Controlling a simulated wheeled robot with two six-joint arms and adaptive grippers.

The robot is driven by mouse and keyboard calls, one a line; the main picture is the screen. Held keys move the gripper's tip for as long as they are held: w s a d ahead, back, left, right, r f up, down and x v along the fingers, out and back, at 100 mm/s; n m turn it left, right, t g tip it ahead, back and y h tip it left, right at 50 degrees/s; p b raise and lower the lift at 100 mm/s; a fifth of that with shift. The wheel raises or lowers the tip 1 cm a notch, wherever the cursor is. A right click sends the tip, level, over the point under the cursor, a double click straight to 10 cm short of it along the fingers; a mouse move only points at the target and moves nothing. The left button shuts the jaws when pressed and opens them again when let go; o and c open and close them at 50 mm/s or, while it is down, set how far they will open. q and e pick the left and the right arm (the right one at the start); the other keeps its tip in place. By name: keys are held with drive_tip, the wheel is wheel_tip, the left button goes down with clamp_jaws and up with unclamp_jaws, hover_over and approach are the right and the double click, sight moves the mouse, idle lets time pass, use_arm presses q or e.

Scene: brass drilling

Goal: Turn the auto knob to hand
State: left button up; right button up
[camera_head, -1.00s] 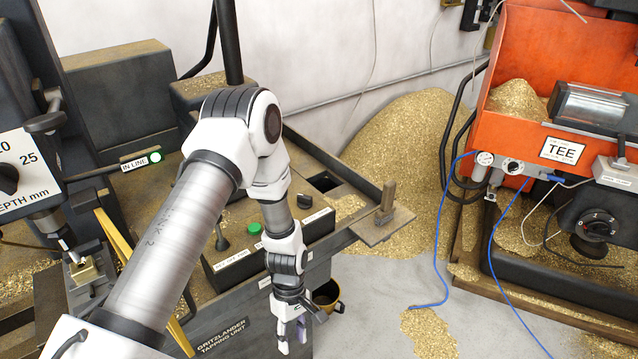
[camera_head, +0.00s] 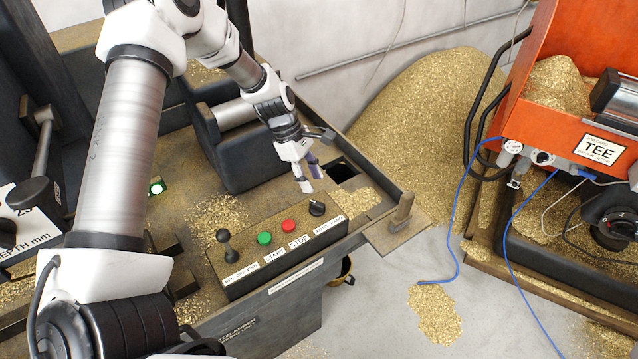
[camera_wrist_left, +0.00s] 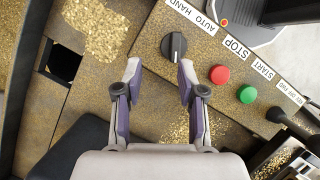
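The auto/hand knob (camera_head: 317,208) is a small black rotary knob at the right end of the control panel (camera_head: 232,286). In the left wrist view the knob (camera_wrist_left: 173,46) has a pale line on its face, and the "AUTO HAND" label (camera_wrist_left: 192,14) is beside it. My left gripper (camera_head: 308,180) is above and behind the knob in the head view. In the left wrist view its two fingers (camera_wrist_left: 158,78) are spread apart with nothing between them, and the knob lies just beyond the tips, apart from them. My right gripper is not in view.
A red stop button (camera_head: 288,226), a green start button (camera_head: 264,238) and a black lever (camera_head: 224,243) share the panel. An upright handle (camera_head: 403,208) stands at the bench's right corner. A dark square opening (camera_head: 342,171) lies behind the panel. Brass chips are scattered around.

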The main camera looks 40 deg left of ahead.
sight(316, 201)
use_arm(q)
drive_tip(key=s, duration=0.1)
drive_tip(key=s+d+f, duration=0.1)
drive_tip(key=s+d, duration=0.1)
drive_tip(key=shift+f, duration=0.35)
drive_tip(key=f, duration=0.1)
drive_tip(key=w+f, duration=0.1)
drive_tip(key=f, duration=0.1)
drive_tip(key=shift+w+d+f, duration=0.15)
drive_tip(key=shift+d+f, duration=0.05)
drive_tip(key=shift+d, duration=0.1)
drive_tip(key=shift+w+f, duration=0.1)
drive_tip(key=shift+w, duration=0.1)
drive_tip(key=shift+s+r, duration=0.25)
drive_tip(key=shift+s, duration=0.05)
drive_tip(key=c, duration=0.4)
drive_tip(key=shift+s+d+r, duration=0.1)
drive_tip(key=shift+s+d, duration=0.05)
clamp_jaws()
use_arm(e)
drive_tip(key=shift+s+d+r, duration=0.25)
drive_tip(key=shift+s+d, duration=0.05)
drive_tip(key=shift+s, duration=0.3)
